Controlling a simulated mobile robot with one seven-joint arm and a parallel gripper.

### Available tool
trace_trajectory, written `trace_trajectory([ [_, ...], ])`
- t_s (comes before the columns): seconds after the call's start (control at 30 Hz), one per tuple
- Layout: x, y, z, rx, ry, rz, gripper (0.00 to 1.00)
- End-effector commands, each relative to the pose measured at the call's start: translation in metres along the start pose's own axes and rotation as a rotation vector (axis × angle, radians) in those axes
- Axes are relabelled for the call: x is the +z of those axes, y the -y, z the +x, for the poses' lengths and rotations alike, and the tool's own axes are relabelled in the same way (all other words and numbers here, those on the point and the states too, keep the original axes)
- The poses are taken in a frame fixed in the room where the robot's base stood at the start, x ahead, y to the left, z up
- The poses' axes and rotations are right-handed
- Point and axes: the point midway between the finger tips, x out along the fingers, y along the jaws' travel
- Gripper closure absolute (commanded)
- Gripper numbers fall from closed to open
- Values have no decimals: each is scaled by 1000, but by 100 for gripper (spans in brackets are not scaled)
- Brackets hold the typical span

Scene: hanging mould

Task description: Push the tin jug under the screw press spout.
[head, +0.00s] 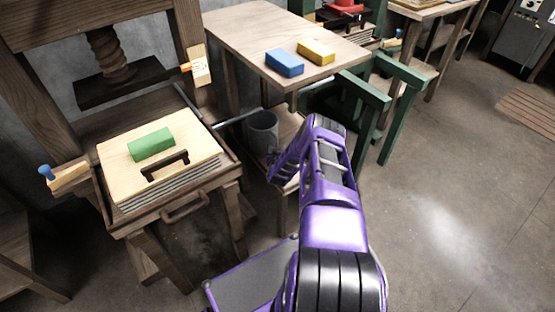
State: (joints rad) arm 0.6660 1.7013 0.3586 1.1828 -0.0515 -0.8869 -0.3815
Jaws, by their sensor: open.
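The tin jug (263,134), a grey metal cylinder, stands upright on the low wooden shelf (289,124) beneath a table. The wooden screw press (108,55) stands at the left. A thin grey bar, seemingly its spout (236,119), sticks out from the right side of its bed towards the jug's upper left edge. I cannot tell whether its end is over the jug or behind it. My gripper (277,168) is open, low and just right of the jug's lower part. Its fingers are small and partly hidden by my purple arm, and contact with the jug is unclear.
A wooden table (245,35) above the jug carries a blue block (284,62) and a yellow block (316,52). A green block (151,144) lies on the press's pale board (195,128). Green trestle legs (388,115) stand at the right. The right floor is clear.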

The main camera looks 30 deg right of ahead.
Motion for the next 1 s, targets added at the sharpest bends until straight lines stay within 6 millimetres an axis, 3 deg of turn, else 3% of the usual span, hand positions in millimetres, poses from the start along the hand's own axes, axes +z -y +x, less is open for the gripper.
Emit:
trace_trajectory([
  [0.63, -1, 0, -130, -2, 4, -1, 48],
  [0.8, -1, 0, -150, -1, 2, 0, 48],
  [1.0, 0, 0, -158, 0, 1, 1, 48],
])
